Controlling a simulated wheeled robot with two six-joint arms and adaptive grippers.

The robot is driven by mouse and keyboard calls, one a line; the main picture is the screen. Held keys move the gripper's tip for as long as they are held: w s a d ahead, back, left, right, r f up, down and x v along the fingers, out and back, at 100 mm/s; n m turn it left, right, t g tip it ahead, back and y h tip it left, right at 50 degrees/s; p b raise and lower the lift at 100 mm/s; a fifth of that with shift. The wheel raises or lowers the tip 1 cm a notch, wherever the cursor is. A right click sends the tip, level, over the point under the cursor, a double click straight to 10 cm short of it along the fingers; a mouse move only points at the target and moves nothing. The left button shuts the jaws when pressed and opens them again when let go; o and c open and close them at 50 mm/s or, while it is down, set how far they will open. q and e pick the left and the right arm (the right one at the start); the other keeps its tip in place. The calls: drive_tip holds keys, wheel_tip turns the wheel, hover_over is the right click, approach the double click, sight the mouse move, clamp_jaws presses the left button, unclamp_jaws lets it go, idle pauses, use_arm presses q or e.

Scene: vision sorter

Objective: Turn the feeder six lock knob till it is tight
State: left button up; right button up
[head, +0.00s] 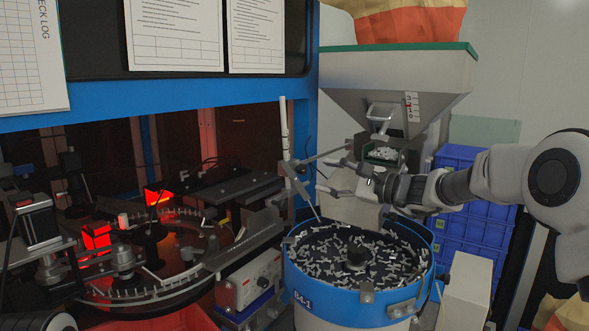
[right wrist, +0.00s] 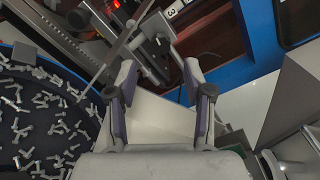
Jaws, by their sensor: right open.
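My right gripper (head: 326,178) is open and empty, pointing left above the rim of the blue bowl feeder (head: 300,285), which is marked 64-1 or similar. A grey bracket with thin rods (head: 296,172) stands just left of its fingertips, apart from them. In the right wrist view my open fingers (right wrist: 160,78) have this bracket and a small dark knob-like part (right wrist: 162,40) ahead of them. I cannot tell whether that part is the feeder six lock knob, as no label for six is readable.
The bowl holds many small grey parts. A hopper (head: 395,85) stands behind my right gripper. A control box (head: 250,282) with a dial sits left of the bowl. A round sorting machine (head: 155,285) with red lights fills the left. Blue crates (head: 488,212) stand behind my right arm.

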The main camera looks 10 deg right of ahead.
sight(306, 170)
drive_tip(key=shift+w+a+r+p, duration=0.4)
drive_tip(key=shift+w+a+p, duration=0.3)
drive_tip(key=shift+w+p, duration=0.15)
drive_tip(key=x, duration=0.2)
drive_tip(key=f+p+x, duration=0.1)
drive_tip(key=x, duration=0.1)
drive_tip(key=shift+w+a, duration=0.15)
drive_tip(key=shift+a, duration=0.15)
drive_tip(key=shift+s+d+r, duration=0.15)
drive_tip(key=shift+s+d, duration=0.1)
drive_tip(key=shift+d, duration=0.05)
drive_tip(key=shift+c, duration=0.7)
clamp_jaws()
